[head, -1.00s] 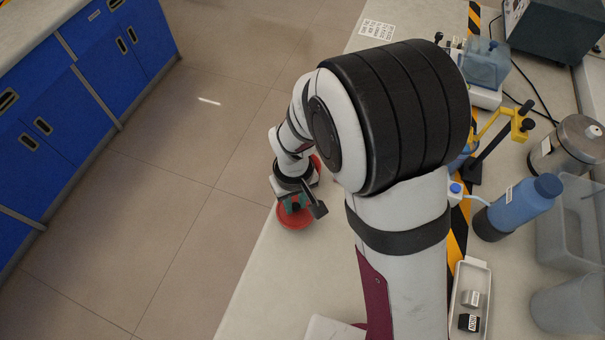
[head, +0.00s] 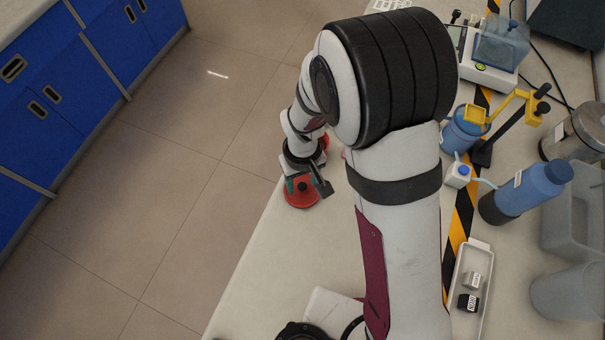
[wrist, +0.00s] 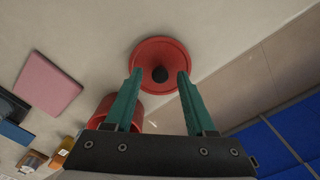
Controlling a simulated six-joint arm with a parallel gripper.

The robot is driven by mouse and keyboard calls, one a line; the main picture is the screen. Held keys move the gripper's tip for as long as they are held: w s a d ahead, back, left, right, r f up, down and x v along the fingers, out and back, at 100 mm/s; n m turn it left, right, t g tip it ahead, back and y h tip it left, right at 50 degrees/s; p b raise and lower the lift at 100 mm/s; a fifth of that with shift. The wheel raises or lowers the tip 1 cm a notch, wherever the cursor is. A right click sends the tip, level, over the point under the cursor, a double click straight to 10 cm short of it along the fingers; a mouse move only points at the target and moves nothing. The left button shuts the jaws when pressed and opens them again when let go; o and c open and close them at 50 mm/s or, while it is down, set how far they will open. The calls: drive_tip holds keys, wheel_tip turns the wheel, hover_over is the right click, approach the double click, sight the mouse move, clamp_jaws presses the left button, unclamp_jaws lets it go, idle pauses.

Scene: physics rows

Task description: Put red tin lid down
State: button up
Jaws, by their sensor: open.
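The red tin lid (wrist: 160,52) is a round red disc with a black knob at its centre. It lies flat on the bench close to the edge, and it shows in the head view (head: 300,200) below my wrist. My gripper (wrist: 160,74) is open, with its teal fingers apart on either side of the knob. The knob looks free between the fingertips, and I see no contact with it. A red tin (wrist: 129,106) stands beside the lid, partly hidden behind my left finger; in the head view only a sliver of it (head: 325,142) shows.
The bench edge (wrist: 232,68) runs close to the lid, with floor beyond. A pink pad (wrist: 48,84) lies on the bench. A blue bottle (head: 530,192), a white tray (head: 470,290) and a yellow-clamped stand (head: 500,130) are to the right. Bare bench (head: 290,260) lies in front of the lid.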

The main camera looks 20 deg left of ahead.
sight(303, 186)
wheel_tip(303, 186, up, 12)
drive_tip(key=s+d+r+m, duration=0.2)
drive_tip(key=d+r+m, duration=0.15)
drive_tip(key=d, duration=0.25)
drive_tip(key=s+d+r+m, duration=0.2)
drive_tip(key=d+r+m, duration=0.15)
drive_tip(key=d, duration=0.35)
drive_tip(key=s+d+m+y, duration=0.1)
drive_tip(key=s+d+m, duration=0.5)
drive_tip(key=s+m, duration=0.1)
drive_tip(key=shift+s+r+m+y, duration=0.3)
drive_tip(key=shift+s+r+y, duration=0.1)
drive_tip(key=shift+s, duration=0.45)
